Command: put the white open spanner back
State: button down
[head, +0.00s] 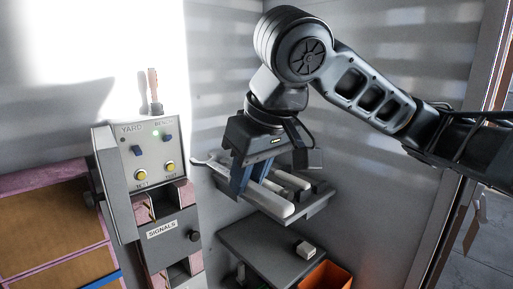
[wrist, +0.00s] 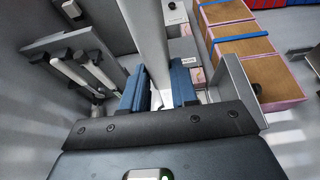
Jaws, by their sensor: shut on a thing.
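The white open spanner (head: 266,200) is between the blue fingers of my gripper (head: 240,172). Its forked end sticks out to the left of the fingers, and its pale handle runs to the lower right. In the wrist view the spanner (wrist: 148,35) is a long pale bar running away between the two fingers (wrist: 158,88). My gripper is shut on it. A grey rack (head: 314,207) lies just behind and beside the held spanner, with other pale-handled tools (head: 292,180) on it. In the head view I cannot tell whether the spanner touches the rack.
A control box (head: 156,152) with switches and yellow buttons stands to the left, above a cabinet labelled SIGNALS (head: 162,229). A lower grey shelf (head: 245,239) holds a small white block (head: 305,248). An orange bin (head: 328,278) sits below. Grey walls close off the back.

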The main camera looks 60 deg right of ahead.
jog(key=w+a+f+n, duration=0.1)
jog(key=w+a+f, duration=0.1)
jog(key=f, duration=1.2)
jog(key=w+a+f+n+y, duration=0.1)
jog(key=w+f, duration=0.3)
jog(key=f, duration=1)
jog(key=w+a+f+n, duration=0.1)
jog(key=w+a+f, duration=0.2)
jog(key=f, duration=1.2)
jog(key=shift+w+a, duration=0.3)
jog(key=shift+a, duration=0.15)
